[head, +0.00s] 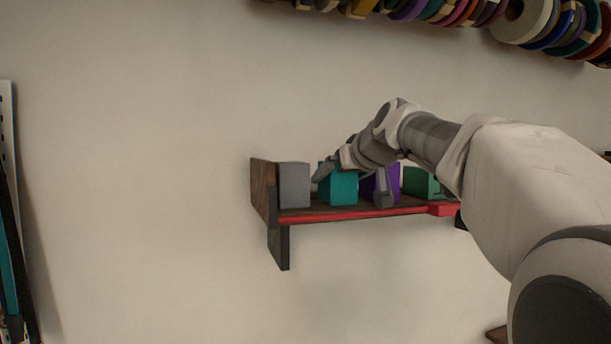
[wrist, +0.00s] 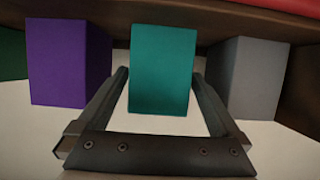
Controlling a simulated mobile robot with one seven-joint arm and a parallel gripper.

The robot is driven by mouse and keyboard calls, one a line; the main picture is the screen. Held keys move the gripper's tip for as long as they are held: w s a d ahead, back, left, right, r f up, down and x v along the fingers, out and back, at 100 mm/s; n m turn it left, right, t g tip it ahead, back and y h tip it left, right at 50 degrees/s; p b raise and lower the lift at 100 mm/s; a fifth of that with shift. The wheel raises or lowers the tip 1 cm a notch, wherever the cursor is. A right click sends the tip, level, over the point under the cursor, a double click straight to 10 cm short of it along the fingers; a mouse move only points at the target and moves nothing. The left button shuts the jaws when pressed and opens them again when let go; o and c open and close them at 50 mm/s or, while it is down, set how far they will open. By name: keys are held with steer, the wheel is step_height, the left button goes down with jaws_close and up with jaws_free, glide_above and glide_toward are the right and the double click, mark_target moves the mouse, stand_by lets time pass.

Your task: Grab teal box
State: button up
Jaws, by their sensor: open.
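The teal box (head: 341,187) stands on a small wall shelf in the head view, between a grey box and a purple box. In the wrist view the teal box (wrist: 161,70) is in the middle, between the two fingers. My gripper (head: 353,184) is open in front of the shelf, with one finger by the left side of the teal box and the other in front of the purple box. In the wrist view my gripper (wrist: 160,85) has a finger on each side of the teal box, with small gaps showing. The lower back of the box is hidden.
The grey box (head: 294,185) and the purple box (head: 393,180) stand close on either side. A green box (head: 420,182) is farther right, partly behind my arm. The shelf (head: 345,214) has a red front edge and a wooden left end. Spools (head: 530,18) hang above.

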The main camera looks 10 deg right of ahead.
steer(key=shift+x, duration=0.85)
steer(key=shift+c, duration=0.3)
steer(key=shift+r, duration=0.1)
steer(key=c, duration=1.5)
